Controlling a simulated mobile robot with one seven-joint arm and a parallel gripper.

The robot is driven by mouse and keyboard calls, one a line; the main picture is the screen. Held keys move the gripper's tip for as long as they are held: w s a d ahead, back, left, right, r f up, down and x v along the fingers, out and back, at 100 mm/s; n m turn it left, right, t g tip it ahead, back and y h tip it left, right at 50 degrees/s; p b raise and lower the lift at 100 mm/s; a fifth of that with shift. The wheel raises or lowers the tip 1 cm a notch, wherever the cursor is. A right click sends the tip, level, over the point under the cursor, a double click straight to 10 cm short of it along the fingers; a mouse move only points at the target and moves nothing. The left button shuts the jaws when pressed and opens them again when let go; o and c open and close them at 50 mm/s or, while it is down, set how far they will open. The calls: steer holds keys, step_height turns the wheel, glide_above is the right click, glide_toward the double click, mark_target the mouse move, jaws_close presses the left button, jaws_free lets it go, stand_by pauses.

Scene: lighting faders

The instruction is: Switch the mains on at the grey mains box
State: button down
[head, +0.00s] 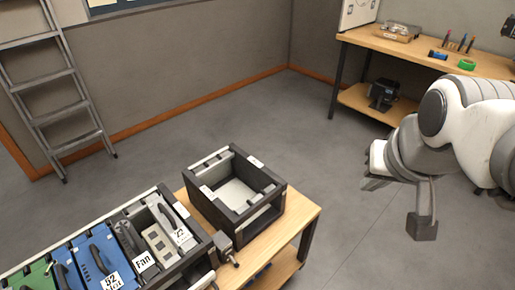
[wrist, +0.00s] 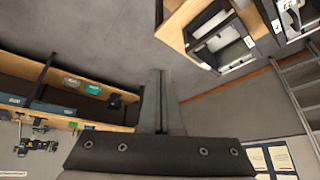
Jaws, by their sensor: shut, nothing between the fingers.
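My gripper (wrist: 160,76) is shut and empty, its two fingers together in the wrist view. In the head view my gripper (head: 374,182) hangs in the air at the right, over bare floor and apart from everything. I cannot make out a grey mains box or its switch for certain. A pale grey panel or box (head: 357,12) is cut off by the top edge above the workbench; no switch on it can be told. An open dark-framed box (head: 240,196) with a pale inside stands on the low wooden table.
A rack (head: 203,265) of labelled blue, green and grey modules stands at the lower left on the wooden table (head: 298,222). A workbench (head: 447,62) with tools is at the back right. A ladder (head: 52,80) leans left. The floor between is clear.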

steer(key=w+d+f+g+b, duration=0.1)
steer(key=w+f+g+b, duration=0.35)
steer(key=f, duration=0.85)
steer(key=m+y+b, duration=0.2)
steer(key=y+b, duration=0.8)
steer(key=y, duration=0.2)
glide_toward(244, 264)
steer(key=s+d+r, duration=0.1)
steer(key=shift+w+a+r+m+y, duration=0.3)
steer(key=shift+w+r+m+y, duration=0.2)
steer(key=shift+y, duration=0.2)
steer(key=shift+f, duration=0.1)
steer(key=b+x, duration=0.3)
steer(key=x, duration=0.7)
